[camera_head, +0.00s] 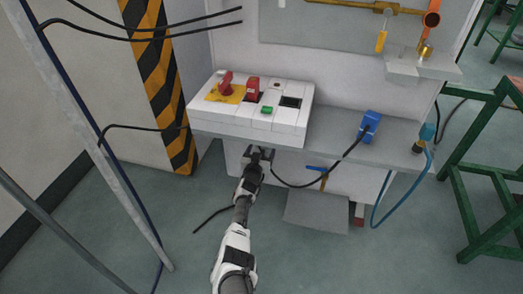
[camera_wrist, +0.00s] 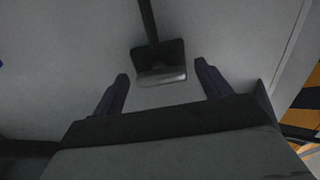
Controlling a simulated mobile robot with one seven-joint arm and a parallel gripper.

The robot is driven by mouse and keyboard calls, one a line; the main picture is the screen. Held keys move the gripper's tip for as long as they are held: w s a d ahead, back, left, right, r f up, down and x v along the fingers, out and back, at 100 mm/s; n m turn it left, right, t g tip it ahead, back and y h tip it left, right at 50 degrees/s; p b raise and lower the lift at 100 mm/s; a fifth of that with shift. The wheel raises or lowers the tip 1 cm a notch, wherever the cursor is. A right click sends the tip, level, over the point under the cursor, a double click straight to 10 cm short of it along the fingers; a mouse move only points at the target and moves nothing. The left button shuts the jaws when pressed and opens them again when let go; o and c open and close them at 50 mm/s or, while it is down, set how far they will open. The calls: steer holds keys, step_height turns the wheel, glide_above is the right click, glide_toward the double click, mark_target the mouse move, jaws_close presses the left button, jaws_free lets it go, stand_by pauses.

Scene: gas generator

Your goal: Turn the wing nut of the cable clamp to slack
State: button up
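My gripper (camera_head: 259,154) is just below the front edge of the white control box, at the front of the cabinet. In the wrist view its two dark fingers are spread apart, one on each side of a small dark block (camera_wrist: 158,58) with a paler lower face. The block sits between the fingertips, with visible gaps on both sides. A black strip, likely a cable (camera_wrist: 148,20), runs up from the block. The block looks like the cable clamp, but I cannot make out the wing nut's wings. In the head view my gripper covers this spot.
The control box (camera_head: 250,122) with red switches overhangs my gripper. A black cable (camera_head: 318,184) loops right to a blue plug (camera_head: 369,125) on the grey shelf (camera_head: 335,140). A blue-handled valve (camera_head: 318,169) is right of my gripper. Floor in front is mostly clear.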

steer(key=p+v, duration=0.8)
steer(key=v, duration=0.5)
steer(key=shift+s, duration=0.35)
steer(key=shift+a, duration=0.15)
